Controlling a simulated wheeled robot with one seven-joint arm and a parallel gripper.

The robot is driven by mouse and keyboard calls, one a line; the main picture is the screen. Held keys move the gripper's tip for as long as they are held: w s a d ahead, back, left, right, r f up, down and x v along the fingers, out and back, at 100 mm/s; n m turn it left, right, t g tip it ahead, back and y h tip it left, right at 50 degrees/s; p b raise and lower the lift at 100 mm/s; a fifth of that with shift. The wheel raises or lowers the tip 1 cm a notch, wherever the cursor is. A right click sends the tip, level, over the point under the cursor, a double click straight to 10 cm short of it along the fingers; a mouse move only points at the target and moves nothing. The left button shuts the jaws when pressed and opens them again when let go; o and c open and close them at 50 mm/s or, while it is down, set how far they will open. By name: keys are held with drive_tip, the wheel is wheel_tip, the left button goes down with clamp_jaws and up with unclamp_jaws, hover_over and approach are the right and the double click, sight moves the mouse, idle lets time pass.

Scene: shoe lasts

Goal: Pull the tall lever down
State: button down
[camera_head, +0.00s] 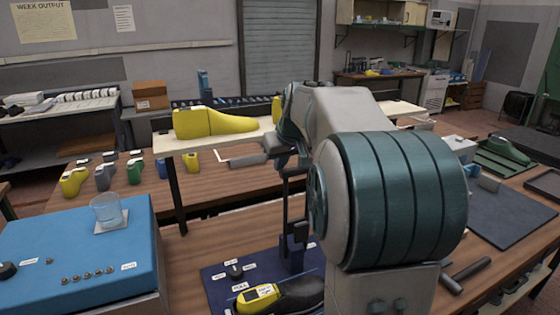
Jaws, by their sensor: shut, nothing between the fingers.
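A dark upright post (294,205) rises from a navy block (292,254) on a dark blue board; it appears to be the tall lever's stand. A grey horizontal bar (248,160) sticks out to the left near its top and looks like the lever's handle. My gripper (284,160) is at the post's top, just right of the bar. It is small, dark and partly covered by my arm. It is shut with nothing held. I cannot tell whether it touches the bar. My arm hides what lies right of the post.
A yellow shoe last (215,122) lies on a raised shelf (192,142) behind. A black-and-yellow last (280,296) lies on the dark blue board (218,283). A glass (106,208) stands on a blue box (60,250) at left. Small lasts stand on the table behind.

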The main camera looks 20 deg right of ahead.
drive_tip(key=shift+s, duration=0.15)
drive_tip(key=b, duration=0.1)
drive_tip(key=s+b, duration=0.1)
drive_tip(key=b, duration=0.1)
drive_tip(key=shift+s+f+t, duration=0.25)
drive_tip(key=shift+t, duration=0.05)
drive_tip(key=s+f+t+b, duration=0.3)
drive_tip(key=s+t+b, duration=0.2)
drive_tip(key=s+b, duration=0.9)
drive_tip(key=b, duration=0.7)
drive_tip(key=shift+s, duration=0.15)
drive_tip(key=shift+t, duration=0.3)
drive_tip(key=s+d+r+p, duration=0.3)
drive_tip(key=s+d+r, duration=0.4)
drive_tip(key=s+r, duration=0.2)
wheel_tip(320, 180, up, 2)
drive_tip(key=shift+d, duration=0.3)
drive_tip(key=shift+w, duration=0.1)
